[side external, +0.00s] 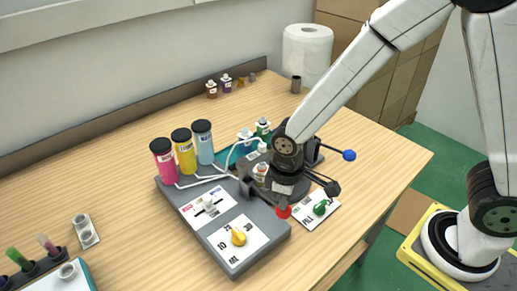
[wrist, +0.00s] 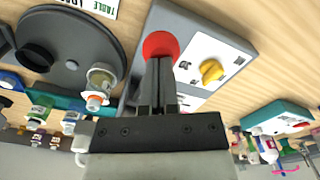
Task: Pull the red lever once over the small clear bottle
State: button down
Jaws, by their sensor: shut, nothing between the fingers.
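The red lever's ball (side external: 283,212) is at the right edge of the grey dispenser (side external: 260,250). It also shows in the wrist view (wrist: 160,45), right at my fingertips. My gripper (wrist: 160,62) is shut and empty, its tips overlapping the ball's near edge; I cannot tell whether they touch it. In the side view my wrist hides most of the fingers and the lever's shaft. A small clear bottle (wrist: 100,82) with an orange tip stands beside the dispenser, left of my fingers in the wrist view. A bottle (side external: 261,172) shows there in the side view, partly hidden.
The dispenser carries a yellow knob (side external: 238,237) and pink, yellow and blue cylinders. A dark round table (wrist: 75,45) lies under my wrist. A blue ball handle (side external: 349,155) and a green knob (side external: 320,207) are to the right. The front right of the desk is clear.

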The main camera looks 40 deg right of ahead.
jog(key=shift+r, duration=3.35)
jog(key=shift+d, duration=0.1)
jog(key=s+d+m+t, duration=0.1)
jog(key=d+m, duration=0.2)
jog(key=d, duration=0.3)
jog(key=s+d+f+m+t, duration=0.1)
jog(key=s+d+m, duration=0.1)
jog(key=d, duration=0.4)
jog(key=shift+s+d+m+t, duration=0.3)
jog(key=shift+d+m, duration=0.1)
jog(key=shift+m, duration=0.1)
